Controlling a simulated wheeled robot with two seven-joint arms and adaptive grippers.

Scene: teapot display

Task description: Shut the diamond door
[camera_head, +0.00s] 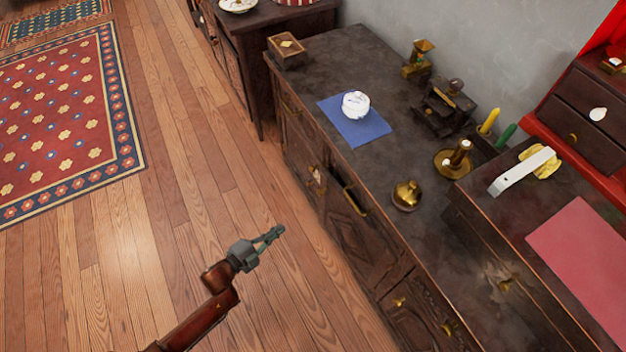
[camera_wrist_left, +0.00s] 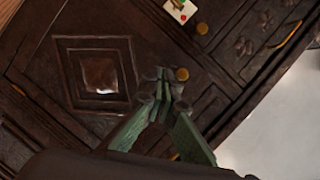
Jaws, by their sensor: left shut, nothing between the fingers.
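The diamond door (camera_head: 346,222) is a dark carved wooden panel on the front of the long cabinet. In the left wrist view its raised diamond (camera_wrist_left: 98,76) sits inside a square frame, left of my fingertips. My left gripper (camera_head: 272,236) is shut and empty, out over the floor to the left of the cabinet front. In the left wrist view my green fingers (camera_wrist_left: 164,88) come together in front of the carved wood; contact cannot be told. My right gripper is not in view.
The cabinet top (camera_head: 345,65) holds a white round pot (camera_head: 355,104) on a blue cloth (camera_head: 349,129) and a brass pot (camera_head: 407,194). The wood floor (camera_head: 190,200) beside the cabinet is clear.

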